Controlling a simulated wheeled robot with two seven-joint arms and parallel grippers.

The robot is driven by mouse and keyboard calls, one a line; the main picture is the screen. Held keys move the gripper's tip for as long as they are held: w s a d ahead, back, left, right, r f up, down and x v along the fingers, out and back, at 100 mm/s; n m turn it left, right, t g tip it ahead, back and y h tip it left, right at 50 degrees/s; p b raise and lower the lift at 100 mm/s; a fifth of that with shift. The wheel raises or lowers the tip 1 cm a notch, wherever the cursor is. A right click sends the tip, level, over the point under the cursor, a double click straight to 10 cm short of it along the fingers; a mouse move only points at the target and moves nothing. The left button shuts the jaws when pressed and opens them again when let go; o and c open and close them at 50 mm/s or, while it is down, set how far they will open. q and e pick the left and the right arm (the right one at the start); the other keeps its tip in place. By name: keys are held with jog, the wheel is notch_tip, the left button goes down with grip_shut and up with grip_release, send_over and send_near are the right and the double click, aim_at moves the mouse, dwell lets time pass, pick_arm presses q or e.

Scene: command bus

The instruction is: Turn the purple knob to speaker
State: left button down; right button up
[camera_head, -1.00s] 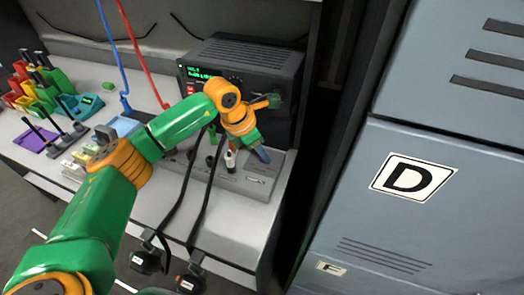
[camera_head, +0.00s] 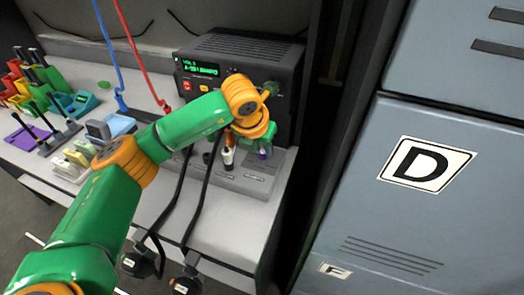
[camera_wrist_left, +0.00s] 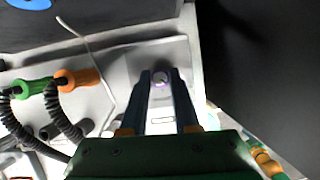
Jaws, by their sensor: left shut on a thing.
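The purple knob (camera_wrist_left: 160,79) is on the grey panel (camera_wrist_left: 167,55) and shows as a small round pale cap with a purple edge. In the wrist view it sits between the two long dark fingertips of my left gripper (camera_wrist_left: 161,84), which is shut on it. In the head view the knob (camera_head: 264,153) is a small purple patch at the panel's right end, mostly hidden by my left gripper (camera_head: 260,145), which points down over it. The panel labels are too small to read. My right gripper is not in view.
A black radio (camera_head: 240,72) with a green display stands right behind the panel. Grey lockers (camera_head: 400,200) rise on the right. Coloured bins and trays (camera_head: 50,95) fill the bench's left.

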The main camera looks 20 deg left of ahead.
pick_arm(q)
jog(key=shift+n, duration=0.5)
jog(key=c, duration=0.7)
grip_release()
jog(key=shift+o, duration=0.2)
jog(key=shift+r, duration=0.1)
jog(key=b+v, duration=0.1)
jog(key=v, duration=0.6)
jog(key=shift+d, duration=0.1)
